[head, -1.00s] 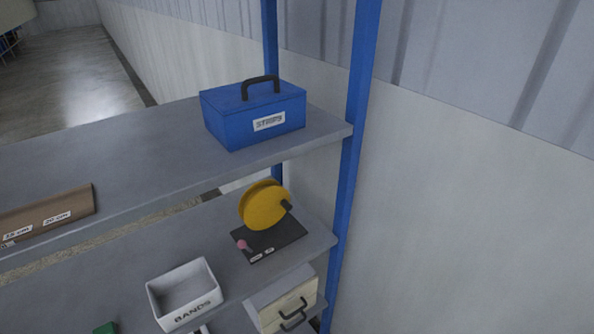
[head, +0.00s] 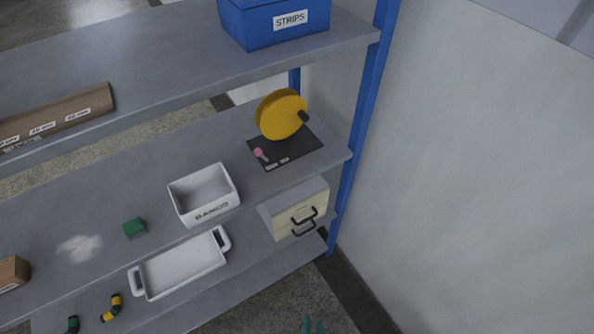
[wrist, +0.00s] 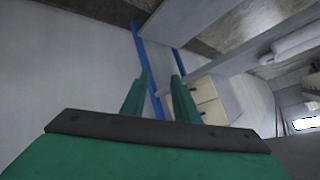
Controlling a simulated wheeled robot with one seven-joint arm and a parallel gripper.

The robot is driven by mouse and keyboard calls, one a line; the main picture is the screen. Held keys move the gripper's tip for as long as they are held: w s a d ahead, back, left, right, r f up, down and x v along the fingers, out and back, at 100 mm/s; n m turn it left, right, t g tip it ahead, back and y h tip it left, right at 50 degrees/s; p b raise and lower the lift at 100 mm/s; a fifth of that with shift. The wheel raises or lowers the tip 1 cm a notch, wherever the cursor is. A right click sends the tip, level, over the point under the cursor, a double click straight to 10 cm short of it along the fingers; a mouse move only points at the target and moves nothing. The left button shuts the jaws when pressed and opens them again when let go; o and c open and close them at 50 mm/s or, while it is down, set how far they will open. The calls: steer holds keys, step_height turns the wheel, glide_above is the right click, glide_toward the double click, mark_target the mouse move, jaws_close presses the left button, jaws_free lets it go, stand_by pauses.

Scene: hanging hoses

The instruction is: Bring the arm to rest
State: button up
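My gripper (wrist: 161,76) shows in the wrist view as two green fingers standing apart, with nothing between them. The gripper is apart from the shelves and holds nothing. Most of my arm is out of view.
A pale wall (head: 470,150) stands right. Floor shows between.

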steer(key=s+a+r+n+t, duration=0.1)
steer(key=s+r+n, duration=0.1)
steer(key=r, duration=0.7)
steer(key=s+a+r+n+t, duration=0.2)
steer(key=r, duration=0.7)
steer(key=s+a+r+n+t, duration=0.2)
steer(key=r, duration=0.7)
steer(key=shift+r, duration=0.35)
